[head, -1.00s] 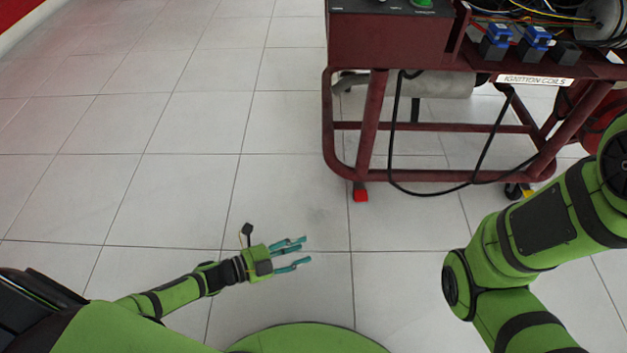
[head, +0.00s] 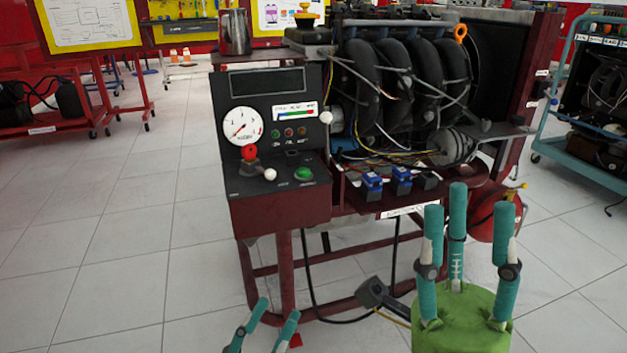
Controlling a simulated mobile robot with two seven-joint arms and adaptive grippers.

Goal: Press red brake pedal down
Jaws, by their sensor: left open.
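The red brake pedal (head: 296,340) is a small red piece low by the front left foot of the engine trainer (head: 275,220), just right of my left gripper's fingers in the picture. Part of it is hidden behind a finger. My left gripper (head: 277,311) is open and empty at the bottom edge, its palm cut off by the frame. Whether it touches the pedal cannot be told. My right gripper (head: 469,205) is raised at lower right, fingers upright, apart and empty, in front of the trainer's right side.
The trainer's control box (head: 280,205) has a gauge, a red-knobbed lever and a green button. A black cable (head: 306,270) hangs inside its frame. A blue cart (head: 575,150) stands at right, another red stand (head: 60,115) at far left. The tiled floor at left is clear.

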